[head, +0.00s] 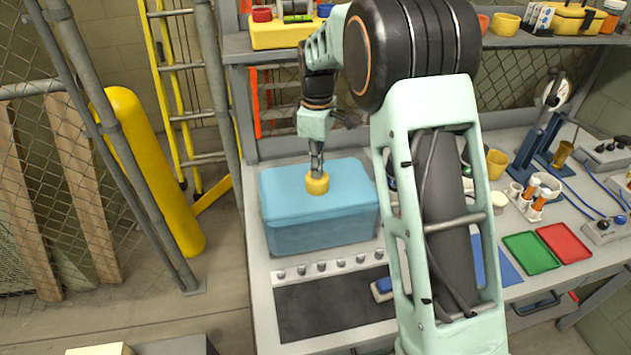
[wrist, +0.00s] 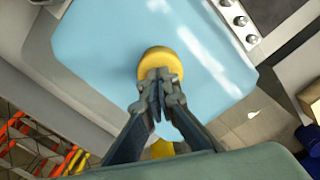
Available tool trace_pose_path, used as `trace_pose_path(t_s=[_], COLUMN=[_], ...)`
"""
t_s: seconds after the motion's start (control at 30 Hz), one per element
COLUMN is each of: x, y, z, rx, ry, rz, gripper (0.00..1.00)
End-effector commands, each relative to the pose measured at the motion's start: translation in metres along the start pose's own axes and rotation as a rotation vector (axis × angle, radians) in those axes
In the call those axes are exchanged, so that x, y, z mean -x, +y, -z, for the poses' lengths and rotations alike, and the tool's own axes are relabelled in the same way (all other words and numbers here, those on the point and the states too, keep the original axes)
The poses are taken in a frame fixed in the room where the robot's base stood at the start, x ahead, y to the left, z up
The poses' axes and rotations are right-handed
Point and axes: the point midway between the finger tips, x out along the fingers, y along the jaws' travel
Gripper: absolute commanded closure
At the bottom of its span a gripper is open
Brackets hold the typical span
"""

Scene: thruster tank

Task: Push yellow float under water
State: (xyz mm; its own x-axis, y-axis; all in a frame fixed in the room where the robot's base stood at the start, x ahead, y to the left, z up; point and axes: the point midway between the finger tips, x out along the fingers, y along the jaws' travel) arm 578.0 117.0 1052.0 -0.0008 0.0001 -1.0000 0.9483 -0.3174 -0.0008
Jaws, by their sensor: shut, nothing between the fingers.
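The yellow float (head: 317,184) is a small round yellow piece at the surface of the blue water tank (head: 320,240), near the middle of its top. My gripper (head: 317,172) points down with its shut fingertips at the top of the float, seemingly touching it. In the wrist view the float (wrist: 160,60) shows just beyond the closed fingertips (wrist: 158,76), which cover part of it. Nothing is held between the fingers. The float's upper part shows at the water surface; how deep its lower part sits cannot be told.
The tank stands on a grey workbench (head: 262,310). A row of small knobs (head: 322,266) lies in front of it. Green (head: 531,252) and red (head: 565,243) trays lie to the right. A shelf (head: 270,57) with containers runs behind. My arm hides part of the bench.

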Motion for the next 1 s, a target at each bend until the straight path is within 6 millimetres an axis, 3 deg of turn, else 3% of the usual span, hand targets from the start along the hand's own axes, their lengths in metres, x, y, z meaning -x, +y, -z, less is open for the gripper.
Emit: trace_pose_path(t_s=[1.0], x=[0.051], y=[0.000], z=[0.000], rx=[-0.001], ry=[0.000], rz=[-0.001], gripper=[1.00])
